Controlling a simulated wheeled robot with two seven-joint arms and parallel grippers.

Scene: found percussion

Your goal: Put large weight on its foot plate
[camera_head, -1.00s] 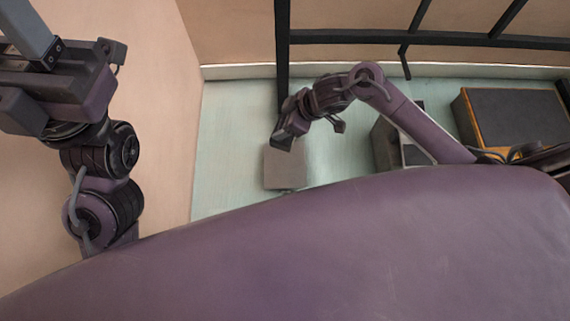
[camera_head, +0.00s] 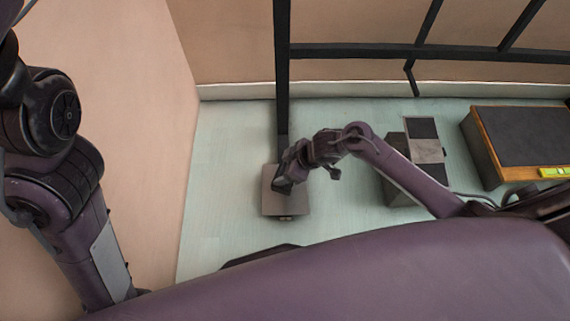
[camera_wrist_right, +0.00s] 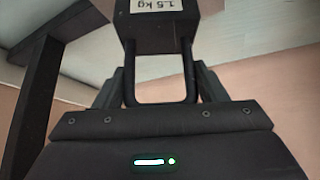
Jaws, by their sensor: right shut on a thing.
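The large weight is a dark block (camera_wrist_right: 157,40) with a white "1.5 kg" label and a looped handle, seen in the right wrist view. My right gripper (camera_head: 291,177) is shut on its handle. In the head view the weight (camera_head: 282,187) is a small dark shape at the gripper's end, over the grey foot plate (camera_head: 287,207). The plate lies at the foot of a black post. I cannot tell whether the weight touches the plate. My left arm shows at the left, but its gripper is out of view.
A black post (camera_head: 282,70) rises behind the foot plate and joins a black frame along the wall. To the right stand a grey box (camera_head: 399,187) and a dark-topped wooden box (camera_head: 525,132) with a yellow-green item (camera_head: 554,172) on it. Floor left of the plate is clear.

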